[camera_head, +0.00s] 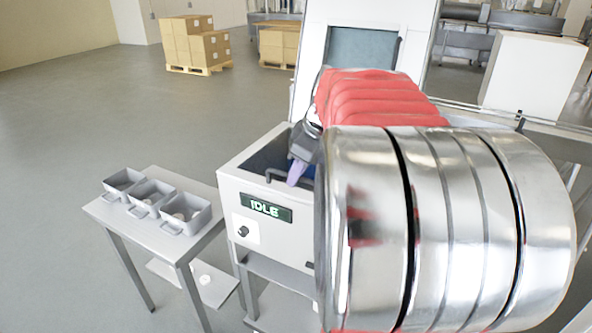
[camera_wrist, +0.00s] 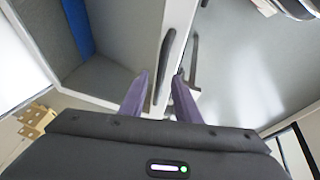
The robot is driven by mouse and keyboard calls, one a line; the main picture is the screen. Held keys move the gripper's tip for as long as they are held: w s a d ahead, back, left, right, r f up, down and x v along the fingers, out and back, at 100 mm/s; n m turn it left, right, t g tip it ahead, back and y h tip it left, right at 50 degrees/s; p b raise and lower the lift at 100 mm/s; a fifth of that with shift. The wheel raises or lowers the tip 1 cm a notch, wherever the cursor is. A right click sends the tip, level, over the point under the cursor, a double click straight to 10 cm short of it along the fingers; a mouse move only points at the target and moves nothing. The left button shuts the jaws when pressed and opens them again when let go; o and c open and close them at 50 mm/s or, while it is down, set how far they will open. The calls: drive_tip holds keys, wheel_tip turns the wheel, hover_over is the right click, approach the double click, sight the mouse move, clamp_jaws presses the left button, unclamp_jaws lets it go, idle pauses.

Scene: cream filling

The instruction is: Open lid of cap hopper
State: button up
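The cap hopper (camera_head: 232,192) is the pale box on the machine with the green "IDLE" display (camera_head: 265,208). Its top shows a dark recessed area, partly hidden by my arm. A dark bar handle (camera_wrist: 166,60) shows in the wrist view, along the edge between a grey recess and a pale panel (camera_wrist: 240,65). I cannot tell which part is the lid. My gripper (camera_wrist: 159,100) has its two purple fingers apart, with the handle's near end between them; contact is unclear. In the head view my gripper (camera_head: 297,172) points down over the hopper.
A small side table (camera_head: 118,222) left of the machine holds several grey bins (camera_head: 184,212). A black knob (camera_head: 243,231) sits under the display. A tall pale panel with a window (camera_head: 362,50) stands behind. Pallets of boxes (camera_head: 195,45) are far back. Floor at left is clear.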

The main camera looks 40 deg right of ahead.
clamp_jaws()
idle(0.3)
idle(0.4)
